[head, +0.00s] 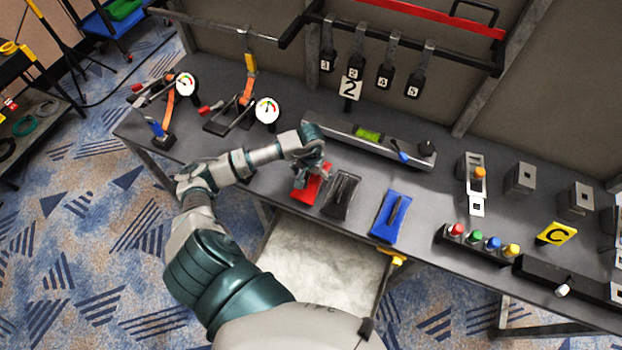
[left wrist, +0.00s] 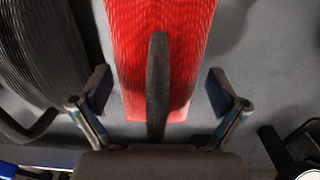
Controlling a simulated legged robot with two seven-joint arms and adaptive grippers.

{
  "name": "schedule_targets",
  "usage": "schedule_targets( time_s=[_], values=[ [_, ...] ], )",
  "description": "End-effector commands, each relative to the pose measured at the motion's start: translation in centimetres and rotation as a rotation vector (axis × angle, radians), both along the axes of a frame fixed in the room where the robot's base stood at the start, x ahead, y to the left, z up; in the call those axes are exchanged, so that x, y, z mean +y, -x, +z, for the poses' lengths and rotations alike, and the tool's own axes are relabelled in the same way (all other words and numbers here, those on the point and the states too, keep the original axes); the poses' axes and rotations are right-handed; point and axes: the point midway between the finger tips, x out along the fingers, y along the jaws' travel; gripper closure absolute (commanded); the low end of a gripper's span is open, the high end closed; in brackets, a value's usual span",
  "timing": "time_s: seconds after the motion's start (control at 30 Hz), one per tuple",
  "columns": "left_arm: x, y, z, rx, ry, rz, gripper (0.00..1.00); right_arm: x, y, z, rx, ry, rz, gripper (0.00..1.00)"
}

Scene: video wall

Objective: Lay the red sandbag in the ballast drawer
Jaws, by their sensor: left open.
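The red sandbag (head: 309,189) lies on the grey bench, partly covered by my left gripper (head: 312,172). In the left wrist view the red sandbag (left wrist: 160,60) runs between the spread fingers of my left gripper (left wrist: 158,95). The bag's dark strap handle (left wrist: 158,85) stands between the fingers, with a gap on each side. The left gripper is open and holds nothing. The ballast drawer (head: 325,262) is pulled out below the bench's front edge. Its pale floor shows bare, and my left arm hides part of its left side. My right gripper is out of view.
A black sandbag (head: 341,195) lies just right of the red one, then a blue sandbag (head: 391,215). A grey rail with a green level (head: 368,134) lies behind them. Clamps with dials (head: 267,111) stand left; a row of coloured buttons (head: 483,241) is right.

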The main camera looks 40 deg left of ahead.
Motion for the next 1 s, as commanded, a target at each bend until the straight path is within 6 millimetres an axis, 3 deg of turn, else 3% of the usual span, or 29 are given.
schedule_targets(
  time_s=[0.23, 0.6, 0.87, 1.0],
  values=[
    [-0.1, 0.0, -0.1, -0.001, -0.001, -0.001, 0.05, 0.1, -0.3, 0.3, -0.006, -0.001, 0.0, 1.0],
    [0.0, 0.0, -0.1, 0.0, 0.0, -0.001, 0.97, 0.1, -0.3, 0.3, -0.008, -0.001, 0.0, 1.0],
    [0.0, -0.1, 0.1, -0.004, 0.0, -0.001, 1.0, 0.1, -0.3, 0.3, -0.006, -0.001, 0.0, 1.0],
    [0.0, -0.2, 1.4, -0.008, -0.001, -0.002, 1.0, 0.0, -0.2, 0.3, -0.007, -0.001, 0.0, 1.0]
  ],
)
